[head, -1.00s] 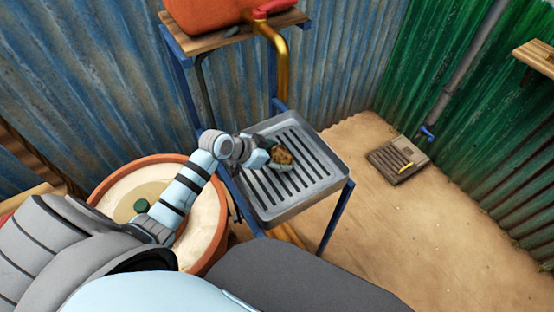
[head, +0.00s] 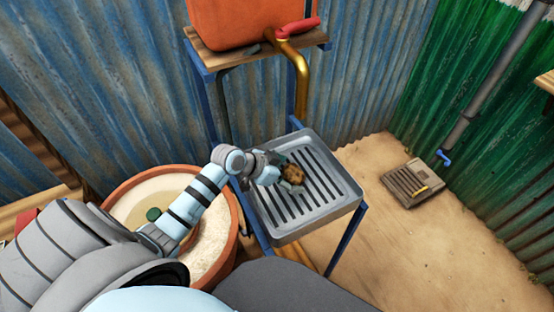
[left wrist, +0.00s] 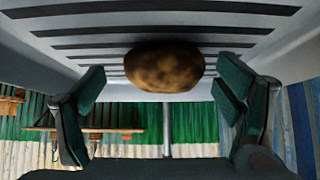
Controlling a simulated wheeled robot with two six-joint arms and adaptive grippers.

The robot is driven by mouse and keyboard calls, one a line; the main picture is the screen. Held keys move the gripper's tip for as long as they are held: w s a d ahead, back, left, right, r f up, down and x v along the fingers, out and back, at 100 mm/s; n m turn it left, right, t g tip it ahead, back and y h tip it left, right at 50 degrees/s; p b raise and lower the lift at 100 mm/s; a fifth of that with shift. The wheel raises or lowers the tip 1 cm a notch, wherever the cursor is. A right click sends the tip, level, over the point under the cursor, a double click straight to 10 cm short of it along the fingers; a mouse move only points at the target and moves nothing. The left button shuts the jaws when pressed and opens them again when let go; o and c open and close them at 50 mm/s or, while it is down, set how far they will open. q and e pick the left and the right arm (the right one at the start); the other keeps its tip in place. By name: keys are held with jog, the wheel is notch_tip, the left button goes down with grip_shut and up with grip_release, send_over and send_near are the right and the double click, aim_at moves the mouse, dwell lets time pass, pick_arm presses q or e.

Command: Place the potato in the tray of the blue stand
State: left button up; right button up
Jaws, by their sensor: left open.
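The brown potato (head: 293,174) lies on the slatted grey tray (head: 331,205) of the blue stand (head: 345,238). My left gripper (head: 284,172) is low over the tray, right at the potato. In the left wrist view the potato (left wrist: 164,67) rests against the tray's slats (left wrist: 225,40). The two green-padded fingers of the left gripper (left wrist: 160,92) are spread wide, with a gap on each side of the potato. My right gripper is in neither view.
A red-orange tank (head: 245,20) stands on the wooden shelf behind, with a brass pipe (head: 301,80) beside the tray. A large terracotta pot (head: 228,240) stands left of the stand. A drain grate (head: 412,184) lies on the sandy floor at right.

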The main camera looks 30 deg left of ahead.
pick_arm(q)
jog(key=p+v, duration=0.2)
jog(key=v, duration=0.9)
jog(key=shift+s, duration=0.1)
